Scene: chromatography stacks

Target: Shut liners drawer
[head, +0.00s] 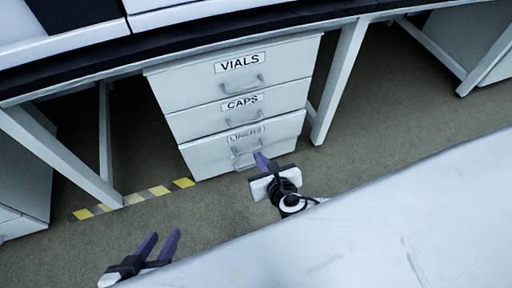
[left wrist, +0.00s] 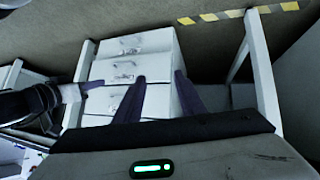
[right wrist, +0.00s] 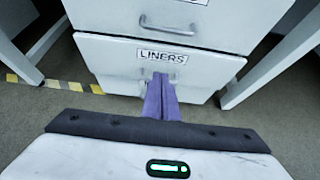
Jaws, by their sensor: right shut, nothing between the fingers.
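The liners drawer (head: 285,130) is the lowest of three white drawers, under the one marked CAPS. In the right wrist view its front (right wrist: 110,60) carries the LINERS label and a handle (right wrist: 147,75). Its front looks flush or nearly flush with the drawer above; I cannot tell if a small gap is left. My right gripper (head: 260,156) is shut and empty, its purple fingertips (right wrist: 161,78) in front of the drawer near the handle. I cannot tell if they touch. My left gripper (head: 163,238) is open and empty, low at the left, away from the drawers.
The VIALS drawer (head: 290,62) and CAPS drawer (head: 285,97) above look shut. Bench legs (head: 337,80) stand on both sides of the cabinet. Yellow-black tape (head: 133,198) lies on the floor at left. A white surface (head: 400,220) fills the lower right.

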